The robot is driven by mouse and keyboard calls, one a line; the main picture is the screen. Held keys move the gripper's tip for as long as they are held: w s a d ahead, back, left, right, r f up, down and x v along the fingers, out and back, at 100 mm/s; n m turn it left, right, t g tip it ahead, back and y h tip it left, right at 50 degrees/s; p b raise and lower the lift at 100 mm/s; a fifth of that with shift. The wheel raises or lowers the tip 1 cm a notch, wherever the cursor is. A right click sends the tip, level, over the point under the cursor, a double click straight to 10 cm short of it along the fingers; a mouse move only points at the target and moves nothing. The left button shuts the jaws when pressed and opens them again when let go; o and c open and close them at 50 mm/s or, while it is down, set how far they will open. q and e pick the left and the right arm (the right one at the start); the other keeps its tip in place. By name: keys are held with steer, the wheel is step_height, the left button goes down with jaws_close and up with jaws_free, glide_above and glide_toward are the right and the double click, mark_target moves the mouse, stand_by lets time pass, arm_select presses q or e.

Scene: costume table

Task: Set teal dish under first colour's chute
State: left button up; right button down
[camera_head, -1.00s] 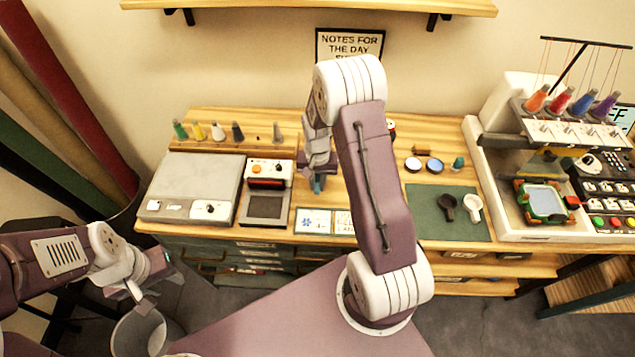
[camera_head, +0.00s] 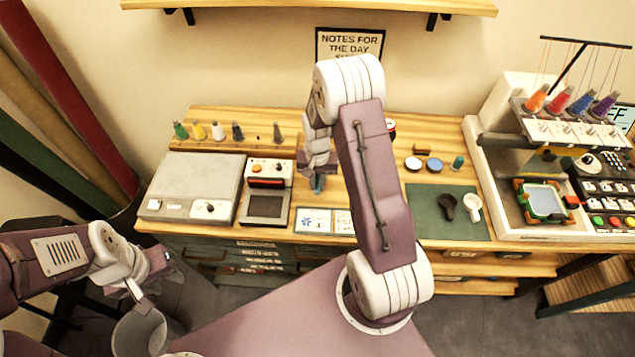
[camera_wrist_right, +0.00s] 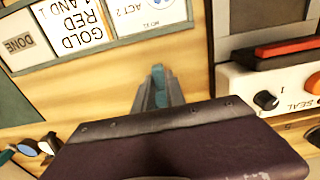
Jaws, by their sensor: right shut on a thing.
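My right gripper (camera_head: 318,182) hangs over the middle of the wooden table, between the device with a red bar and the cards. In the right wrist view its fingers (camera_wrist_right: 158,92) are shut on a small teal thing (camera_wrist_right: 158,74). Only a narrow strip of it shows, so I cannot tell that it is the dish. My left gripper (camera_head: 155,280) is low at the left, off the table, empty with its fingers apart. Two small round dishes, one white (camera_head: 413,163) and one blue (camera_head: 434,166), sit right of my right arm. I cannot make out a chute.
A grey flat machine (camera_head: 195,180) and the device with a red bar (camera_head: 267,172) stand at the left. Coloured cones (camera_head: 218,132) line the back. A green mat (camera_head: 425,222) holds a black and a white scoop. An embroidery machine (camera_head: 500,190) fills the right.

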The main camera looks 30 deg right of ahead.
steer(key=shift+f+b, duration=0.3)
steer(key=shift+f, duration=0.3)
stand_by(0.5)
steer(key=c, duration=1.3)
jaws_free()
steer(key=shift+r, duration=0.15)
step_height(320, 180, up, 4)
steer(key=p, duration=0.4)
steer(key=shift+r, duration=0.25)
steer(key=shift+f, duration=0.1)
